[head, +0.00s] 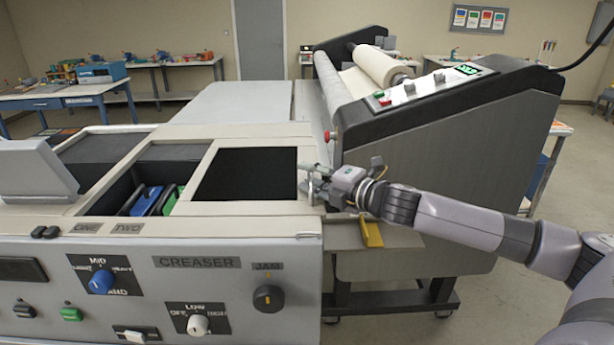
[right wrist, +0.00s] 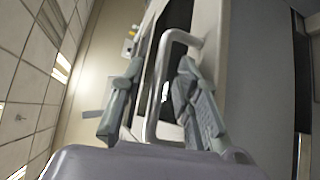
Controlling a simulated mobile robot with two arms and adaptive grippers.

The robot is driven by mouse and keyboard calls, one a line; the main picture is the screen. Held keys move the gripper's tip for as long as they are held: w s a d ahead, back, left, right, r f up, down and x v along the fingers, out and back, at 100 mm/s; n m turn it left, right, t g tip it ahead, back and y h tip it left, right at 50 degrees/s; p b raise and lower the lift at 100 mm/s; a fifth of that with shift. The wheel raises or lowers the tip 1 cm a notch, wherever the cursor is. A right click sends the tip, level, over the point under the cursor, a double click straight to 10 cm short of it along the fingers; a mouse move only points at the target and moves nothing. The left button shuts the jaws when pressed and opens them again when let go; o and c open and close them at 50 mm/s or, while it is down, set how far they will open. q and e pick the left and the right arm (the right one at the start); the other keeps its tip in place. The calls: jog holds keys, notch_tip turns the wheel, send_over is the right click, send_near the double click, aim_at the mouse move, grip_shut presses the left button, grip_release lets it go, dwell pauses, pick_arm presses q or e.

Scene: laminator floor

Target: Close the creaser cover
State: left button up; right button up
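The creaser (head: 290,247) has a light-framed section with a black panel (head: 247,174) on top, above the "CREASER" label. I take this section for the cover; how far it stands open is unclear. My right gripper (head: 318,182) is at its right edge. In the right wrist view, a pale U-shaped handle (right wrist: 153,95) stands between the two fingers of my right gripper (right wrist: 178,65). The fingers are apart, and I see no clear grip on the handle. A dark panel in a pale frame shows behind it. My left gripper is out of view.
Open bays beside the panel hold blue and green parts (head: 148,200). A jam knob (head: 268,298) is on the front. The laminator with its roller (head: 380,66) stands behind my right arm. A yellow piece (head: 371,233) is below my right gripper.

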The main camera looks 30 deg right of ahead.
jog(key=shift+s+r, duration=0.1)
jog(key=shift+s, duration=0.05)
jog(key=shift+c, duration=0.5)
grip_shut()
